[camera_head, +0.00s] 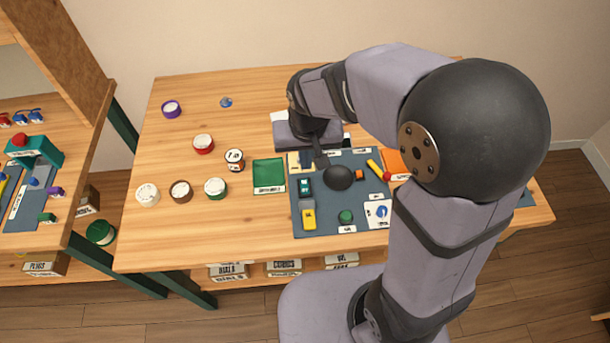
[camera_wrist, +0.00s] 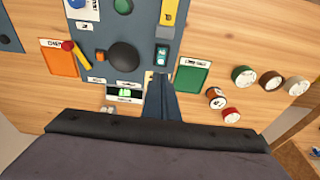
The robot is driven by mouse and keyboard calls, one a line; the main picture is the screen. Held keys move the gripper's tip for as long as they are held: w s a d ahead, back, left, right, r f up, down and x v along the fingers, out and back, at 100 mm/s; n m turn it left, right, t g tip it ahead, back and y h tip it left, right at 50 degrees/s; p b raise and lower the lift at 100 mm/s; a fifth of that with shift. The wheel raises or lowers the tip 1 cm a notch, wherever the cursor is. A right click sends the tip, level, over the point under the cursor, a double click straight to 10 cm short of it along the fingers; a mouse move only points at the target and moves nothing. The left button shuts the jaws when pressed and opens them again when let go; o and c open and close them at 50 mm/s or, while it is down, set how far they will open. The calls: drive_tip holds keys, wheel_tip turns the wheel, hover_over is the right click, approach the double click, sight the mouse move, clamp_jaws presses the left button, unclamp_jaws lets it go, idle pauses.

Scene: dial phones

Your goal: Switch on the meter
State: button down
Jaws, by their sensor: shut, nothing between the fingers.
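The blue-grey panel (camera_head: 325,222) lies on the wooden table, partly hidden by my arm. It bears a teal-green rocker-like switch (camera_head: 304,186), which also shows in the wrist view (camera_wrist: 162,55). A small dark display (camera_wrist: 124,93) with lit green marks sits near the panel's edge; its label is too small to read. A white square dial (camera_head: 378,212) with a blue part is at the panel's corner. I cannot tell which part is labelled as the meter. My gripper (camera_wrist: 160,77) is shut and empty, its tips beside a cream plate (camera_head: 294,160), close to the switch. Contact is unclear.
A black round knob (camera_head: 339,178), a green button (camera_head: 345,216), a yellow block (camera_head: 308,219) and a red-tipped yellow lever (camera_head: 376,169) crowd the panel. A green pad (camera_head: 268,175) and orange pad (camera_wrist: 61,60) flank it.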

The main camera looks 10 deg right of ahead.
sight(305, 182)
drive_tip(key=f, duration=0.3)
drive_tip(key=w+f+p, duration=0.1)
drive_tip(key=f, duration=0.3)
drive_tip(key=w+f, duration=0.1)
drive_tip(key=f, duration=0.3)
drive_tip(key=shift+w, duration=0.1)
